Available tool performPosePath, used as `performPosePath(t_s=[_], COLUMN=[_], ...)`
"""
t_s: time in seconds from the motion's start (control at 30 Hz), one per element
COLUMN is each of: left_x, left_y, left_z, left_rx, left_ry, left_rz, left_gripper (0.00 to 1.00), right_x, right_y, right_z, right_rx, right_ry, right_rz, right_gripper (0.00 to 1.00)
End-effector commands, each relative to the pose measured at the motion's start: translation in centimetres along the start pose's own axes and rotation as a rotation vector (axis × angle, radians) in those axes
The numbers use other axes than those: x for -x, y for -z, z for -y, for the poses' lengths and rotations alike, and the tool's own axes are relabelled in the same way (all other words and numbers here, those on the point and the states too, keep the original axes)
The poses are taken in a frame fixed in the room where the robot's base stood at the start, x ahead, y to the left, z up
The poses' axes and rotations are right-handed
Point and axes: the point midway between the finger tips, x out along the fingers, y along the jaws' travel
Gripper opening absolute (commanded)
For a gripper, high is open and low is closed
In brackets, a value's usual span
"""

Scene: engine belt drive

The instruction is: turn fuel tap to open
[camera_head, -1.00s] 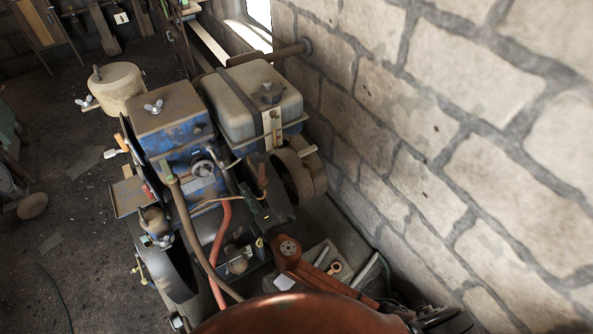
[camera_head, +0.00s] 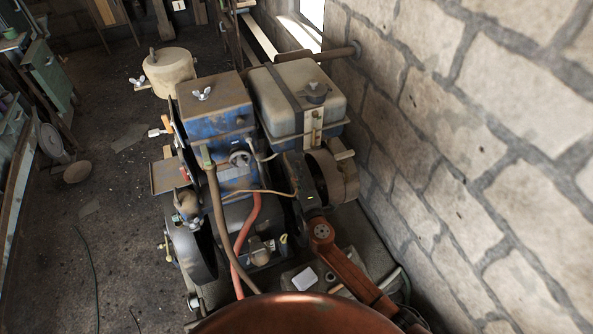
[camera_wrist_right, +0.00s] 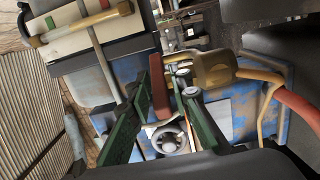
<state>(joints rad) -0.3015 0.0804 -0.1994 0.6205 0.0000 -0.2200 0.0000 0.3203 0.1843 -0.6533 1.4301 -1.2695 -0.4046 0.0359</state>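In the right wrist view, a brass tap body (camera_wrist_right: 214,68) sits near the blue engine, with a red-brown lever (camera_wrist_right: 159,88) beside it that looks like the fuel tap handle. The dark green fingers of my right gripper (camera_wrist_right: 169,68) stand apart on either side of this lever. I cannot tell whether either finger touches it. In the head view, my right gripper (camera_head: 302,180) is a dark shape below the fuel tank (camera_head: 297,90), and the tap is not clearly visible there. My left gripper is not in view.
The blue engine (camera_head: 217,125) stands left of the tank. A brown hose (camera_head: 217,215) and a red hose (camera_head: 248,235) run down its front. A pulley (camera_head: 335,175) and the stone wall (camera_head: 450,130) are close on the right. Open floor (camera_head: 110,210) lies left.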

Motion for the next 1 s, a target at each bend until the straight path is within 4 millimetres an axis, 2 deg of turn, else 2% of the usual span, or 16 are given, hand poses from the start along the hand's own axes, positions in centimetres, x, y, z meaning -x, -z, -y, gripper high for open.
performPosePath(t_s=[0.13,0.37,0.67,1.0], left_x=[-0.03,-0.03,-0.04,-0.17], left_y=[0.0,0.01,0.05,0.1], left_z=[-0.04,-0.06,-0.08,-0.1], left_rx=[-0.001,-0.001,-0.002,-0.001], left_ry=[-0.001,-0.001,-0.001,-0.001], left_rz=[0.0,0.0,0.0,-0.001], left_gripper=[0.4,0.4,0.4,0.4], right_x=[-0.87,-0.96,-0.94,-0.93], right_y=[0.04,0.02,0.01,-0.05], right_z=[-0.03,-0.03,-0.02,0.04], right_rx=[0.0,0.0,0.0,0.0], right_ry=[0.0,0.0,0.0,0.0], right_rz=[0.0,0.0,0.0,-0.008], right_gripper=[0.19,0.19,0.0,0.0])
